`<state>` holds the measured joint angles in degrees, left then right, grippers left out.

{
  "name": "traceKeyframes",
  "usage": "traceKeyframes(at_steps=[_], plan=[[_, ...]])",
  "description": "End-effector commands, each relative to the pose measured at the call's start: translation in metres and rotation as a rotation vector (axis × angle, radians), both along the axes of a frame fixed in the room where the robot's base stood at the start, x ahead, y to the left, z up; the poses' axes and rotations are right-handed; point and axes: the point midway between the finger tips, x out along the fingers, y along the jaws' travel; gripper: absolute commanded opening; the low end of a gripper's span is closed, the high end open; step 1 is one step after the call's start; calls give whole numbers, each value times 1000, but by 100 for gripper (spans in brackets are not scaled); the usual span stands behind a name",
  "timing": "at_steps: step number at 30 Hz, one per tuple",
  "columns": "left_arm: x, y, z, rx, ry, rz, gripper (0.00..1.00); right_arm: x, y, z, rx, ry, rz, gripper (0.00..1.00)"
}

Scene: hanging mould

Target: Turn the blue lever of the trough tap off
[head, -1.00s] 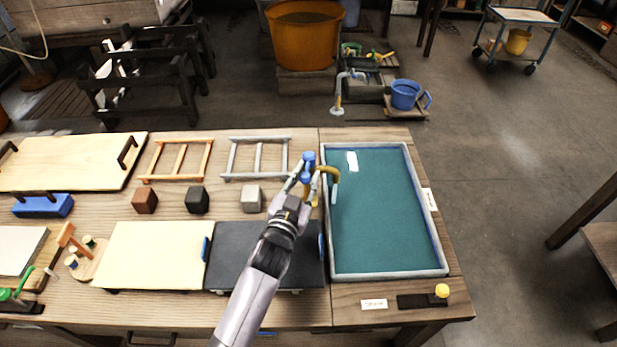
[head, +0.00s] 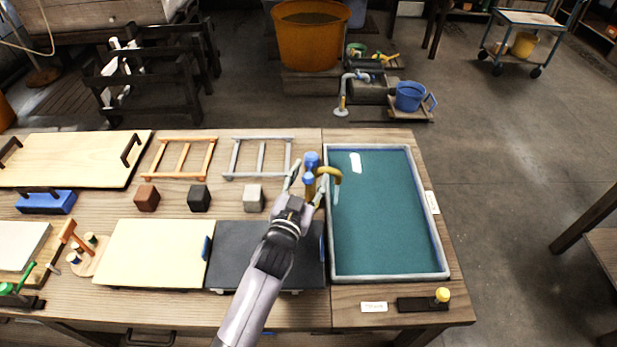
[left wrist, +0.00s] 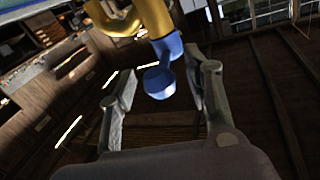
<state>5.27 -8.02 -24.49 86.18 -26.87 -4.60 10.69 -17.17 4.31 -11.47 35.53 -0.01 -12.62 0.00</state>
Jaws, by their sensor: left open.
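The trough tap (head: 327,176) is a yellow-brown spout at the left edge of the trough (head: 388,277), which is filled with blue-green water. A thin pale stream shows under the spout's end. The blue lever (head: 311,160) sits on top of the tap; in the left wrist view the blue lever (left wrist: 160,80) hangs between the fingertips. My left gripper (head: 305,178) is open, with its fingers pointing at the tap just in front of the lever. In the left wrist view my left gripper (left wrist: 160,92) has a finger on each side of the lever, apart from it. My right gripper is not in view.
A dark panel (head: 262,250) and a pale board (head: 155,250) lie left of the trough. Two ladder-like frames (head: 258,156) and small blocks (head: 254,197) lie behind them. A yellow knob (head: 442,294) stands at the front right.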

Motion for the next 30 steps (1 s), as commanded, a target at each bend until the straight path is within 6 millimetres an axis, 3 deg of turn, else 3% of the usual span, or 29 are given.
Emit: traceKeyframes(at_steps=[8,21,30], plan=[[-11,6,-1,3,1,1,46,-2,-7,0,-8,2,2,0],[-91,39,-2,1,3,0,46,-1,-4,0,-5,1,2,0],[-110,47,0,0,-1,0,46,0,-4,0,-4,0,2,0]])
